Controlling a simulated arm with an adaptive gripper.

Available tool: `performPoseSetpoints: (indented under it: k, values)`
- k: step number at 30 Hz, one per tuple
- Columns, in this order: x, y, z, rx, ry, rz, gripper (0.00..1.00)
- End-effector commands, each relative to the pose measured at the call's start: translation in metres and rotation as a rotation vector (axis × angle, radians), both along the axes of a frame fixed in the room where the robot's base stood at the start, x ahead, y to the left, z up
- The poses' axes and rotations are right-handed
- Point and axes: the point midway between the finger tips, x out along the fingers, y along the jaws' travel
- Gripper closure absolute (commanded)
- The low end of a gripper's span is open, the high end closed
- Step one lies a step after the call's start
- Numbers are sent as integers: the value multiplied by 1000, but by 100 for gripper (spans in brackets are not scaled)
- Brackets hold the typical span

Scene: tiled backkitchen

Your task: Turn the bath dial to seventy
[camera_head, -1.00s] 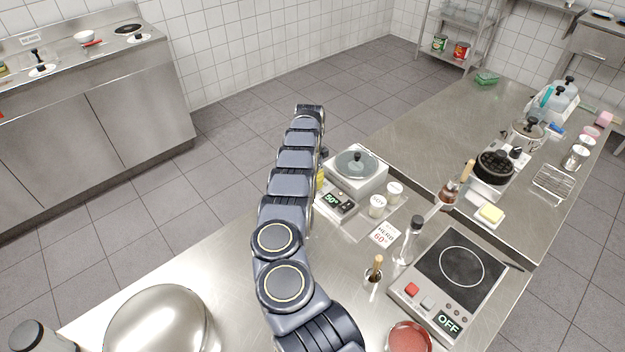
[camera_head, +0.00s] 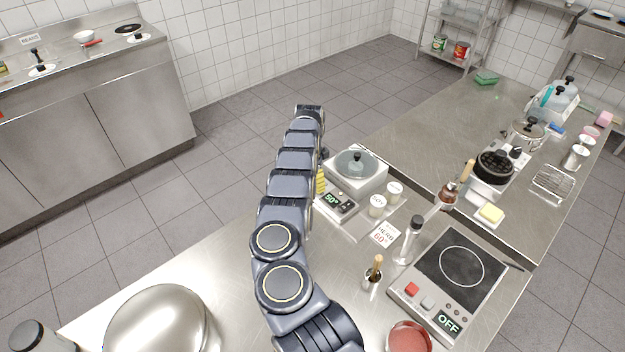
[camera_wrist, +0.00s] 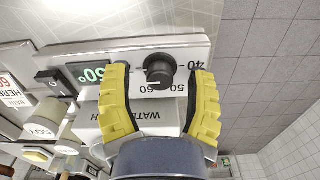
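The water bath (camera_head: 343,177) is a steel box with a round lid, beside my arm's end in the head view. Its display (camera_head: 332,199) seems to read about 50 degrees. In the wrist view the black round dial (camera_wrist: 159,70) with a white mark sits on the pale panel (camera_wrist: 197,48) printed with numbers including 40, 50 and 60. My gripper (camera_wrist: 160,88) has yellow fingers, spread open on either side of the dial, with visible gaps. In the head view my arm hides the dial, and only a bit of yellow finger shows.
A glass bottle (camera_head: 409,240) and an induction hob reading OFF (camera_head: 452,275) are to the right.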

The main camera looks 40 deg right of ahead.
Motion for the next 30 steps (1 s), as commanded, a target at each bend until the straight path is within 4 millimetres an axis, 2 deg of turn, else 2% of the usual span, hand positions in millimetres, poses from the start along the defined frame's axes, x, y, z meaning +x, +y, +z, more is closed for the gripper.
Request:
performPoseSetpoints:
  k: [5,8,11,21,25,30]
  values:
    - [0,0,2,0,0,0,45]
    - [1,0,10,0,-1,1,45]
    - [1,1,26,1,-2,2,45]
    - [1,0,97,-3,-7,0,45]
    - [1,-1,113,-3,-4,0,45]
    - [0,0,120,-1,0,0,45]
